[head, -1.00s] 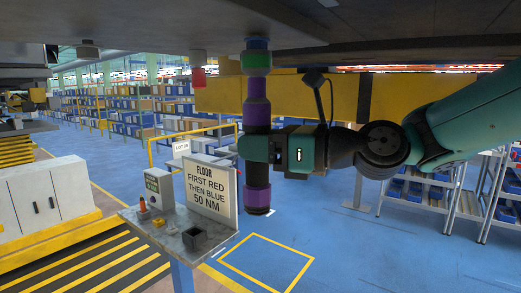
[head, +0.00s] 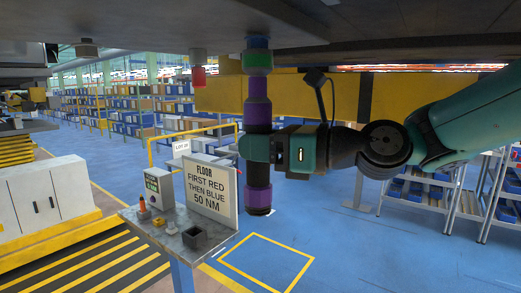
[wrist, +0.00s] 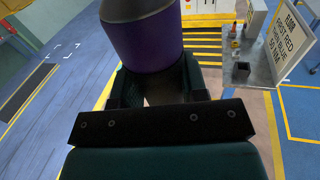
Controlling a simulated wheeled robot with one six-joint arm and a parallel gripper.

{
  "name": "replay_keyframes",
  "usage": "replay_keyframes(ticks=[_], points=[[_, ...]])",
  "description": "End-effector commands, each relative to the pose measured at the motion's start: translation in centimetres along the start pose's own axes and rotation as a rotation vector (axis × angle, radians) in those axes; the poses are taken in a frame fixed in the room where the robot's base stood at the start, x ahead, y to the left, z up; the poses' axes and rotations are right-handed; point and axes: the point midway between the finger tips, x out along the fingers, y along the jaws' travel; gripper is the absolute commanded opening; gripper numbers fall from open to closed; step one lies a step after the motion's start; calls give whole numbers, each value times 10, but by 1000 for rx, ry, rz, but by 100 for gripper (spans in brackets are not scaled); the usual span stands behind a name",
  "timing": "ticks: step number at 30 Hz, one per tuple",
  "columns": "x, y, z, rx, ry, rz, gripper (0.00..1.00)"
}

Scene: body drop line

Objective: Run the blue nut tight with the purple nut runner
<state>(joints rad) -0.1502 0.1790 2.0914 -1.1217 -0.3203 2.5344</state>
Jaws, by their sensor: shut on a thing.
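The purple nut runner (head: 257,90) stands upright with its socket end up, beneath the dark body underside. My gripper (head: 257,149) is shut around its dark middle and holds it from the right. A bright green band (head: 257,61) is at its upper end. Above it, a short blue-green piece (head: 257,43) meets the underside; I cannot tell how much of this is the blue nut. The red nut (head: 198,77) hangs under a pale mount to the left, apart from the runner. In the wrist view the purple runner body (wrist: 145,40) rises between my jaws.
A sign (head: 210,189) on a small bench (head: 205,236) reads FLOOR, FIRST RED THEN BLUE, 50 NM. A small box with a green display (head: 158,188) and a dark open cup (head: 194,237) stand there. A yellow beam (head: 340,97) crosses behind. The car body (head: 400,30) spans overhead.

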Motion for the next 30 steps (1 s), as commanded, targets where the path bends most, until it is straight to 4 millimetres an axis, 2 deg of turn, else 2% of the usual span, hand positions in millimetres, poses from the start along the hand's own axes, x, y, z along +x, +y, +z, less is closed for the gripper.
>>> replay_keyframes(ticks=[1,20,30], points=[[-3,2,25,-19,-15,-3,2],[-3,3,29,-20,-15,-1,2],[-2,4,21,-20,-15,0,2]])
